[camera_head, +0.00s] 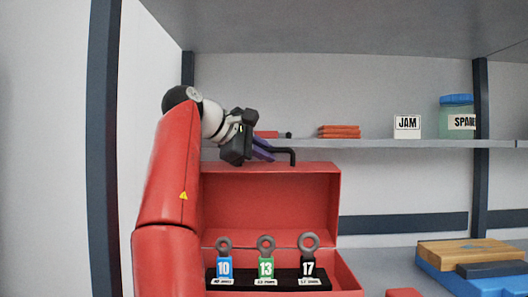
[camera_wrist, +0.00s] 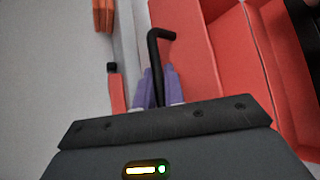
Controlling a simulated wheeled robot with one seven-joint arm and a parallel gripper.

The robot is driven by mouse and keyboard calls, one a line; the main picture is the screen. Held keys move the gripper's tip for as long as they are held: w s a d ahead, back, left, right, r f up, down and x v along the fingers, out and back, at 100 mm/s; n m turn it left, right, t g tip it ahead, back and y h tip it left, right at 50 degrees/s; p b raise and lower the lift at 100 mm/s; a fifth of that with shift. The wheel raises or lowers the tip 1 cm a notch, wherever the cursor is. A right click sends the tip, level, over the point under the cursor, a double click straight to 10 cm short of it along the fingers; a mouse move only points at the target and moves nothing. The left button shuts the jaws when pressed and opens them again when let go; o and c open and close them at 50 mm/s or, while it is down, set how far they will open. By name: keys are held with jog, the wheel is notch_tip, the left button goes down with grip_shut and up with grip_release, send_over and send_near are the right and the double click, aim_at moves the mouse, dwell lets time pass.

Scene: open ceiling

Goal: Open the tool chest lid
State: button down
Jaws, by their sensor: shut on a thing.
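The red tool chest stands with its lid (camera_head: 270,200) raised upright, its inner side facing me in the head view. The lid also fills the right of the wrist view (camera_wrist: 220,60). In the wrist view the handle (camera_wrist: 153,50) rises from between the two fingers. Inside the open chest (camera_head: 348,287), a black holder (camera_head: 250,278) bears ring-topped tools labelled 10, 13 and 17.
A shelf (camera_head: 380,143) behind the chest holds folded red cloths (camera_head: 339,131), a JAM box (camera_head: 407,126) and a blue-lidded jar (camera_head: 457,117). A wooden block and blue case (camera_head: 455,284) lie at the right. Dark posts stand at both sides.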

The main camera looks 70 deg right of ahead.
jog(key=shift+r, duration=0.3)
jog(key=c, duration=1.5)
grip_release()
jog(key=shift+f, duration=0.1)
